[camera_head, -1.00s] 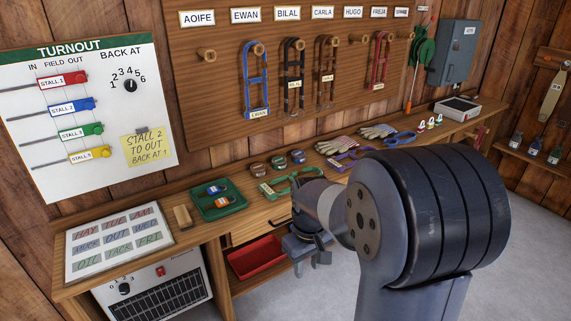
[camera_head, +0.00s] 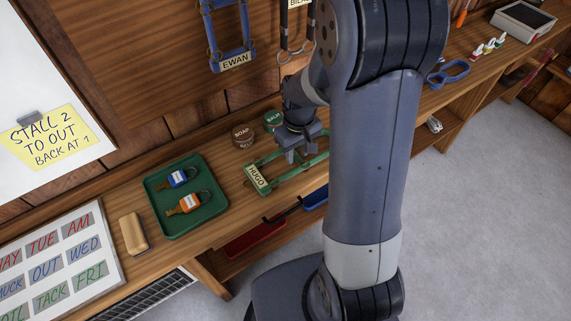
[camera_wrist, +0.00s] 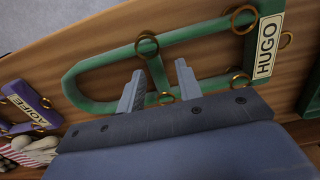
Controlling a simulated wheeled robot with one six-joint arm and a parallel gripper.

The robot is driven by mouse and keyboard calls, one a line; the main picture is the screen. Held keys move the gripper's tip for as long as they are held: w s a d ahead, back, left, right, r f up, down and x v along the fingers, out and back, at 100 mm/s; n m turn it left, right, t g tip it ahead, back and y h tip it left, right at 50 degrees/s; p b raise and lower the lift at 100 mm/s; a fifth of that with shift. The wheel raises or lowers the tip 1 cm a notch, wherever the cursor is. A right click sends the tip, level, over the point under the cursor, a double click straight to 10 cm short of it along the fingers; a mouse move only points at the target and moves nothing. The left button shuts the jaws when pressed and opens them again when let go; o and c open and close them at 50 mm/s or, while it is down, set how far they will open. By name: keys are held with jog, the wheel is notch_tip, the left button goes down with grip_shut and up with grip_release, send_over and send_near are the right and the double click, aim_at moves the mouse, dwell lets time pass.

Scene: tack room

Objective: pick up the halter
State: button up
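A green halter with a HUGO tag (camera_head: 257,177) lies flat on the wooden bench, right of the green tray. In the wrist view the green halter (camera_wrist: 190,36) shows its straps, brass rings and closed loop. My gripper (camera_head: 299,153) points down over the halter's right part. In the wrist view my gripper (camera_wrist: 160,85) has its two fingers apart, with a green cross strap passing between them. I cannot tell whether the fingers touch the strap. My arm hides part of the bench to the right.
A green tray (camera_head: 160,222) holds two padlocks. Soap and balm tins (camera_head: 243,134) stand behind the halter. A purple AOIFE halter (camera_wrist: 27,97) lies nearby. A blue EWAN halter (camera_head: 232,38) hangs on the wall. A red bin (camera_head: 255,240) sits below the bench.

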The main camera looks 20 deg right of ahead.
jog(key=shift+w+d+f, duration=0.2)
jog(key=shift+w+f, duration=0.25)
jog(key=shift+f, duration=0.35)
jog(key=shift+c, duration=0.2)
grip_shut()
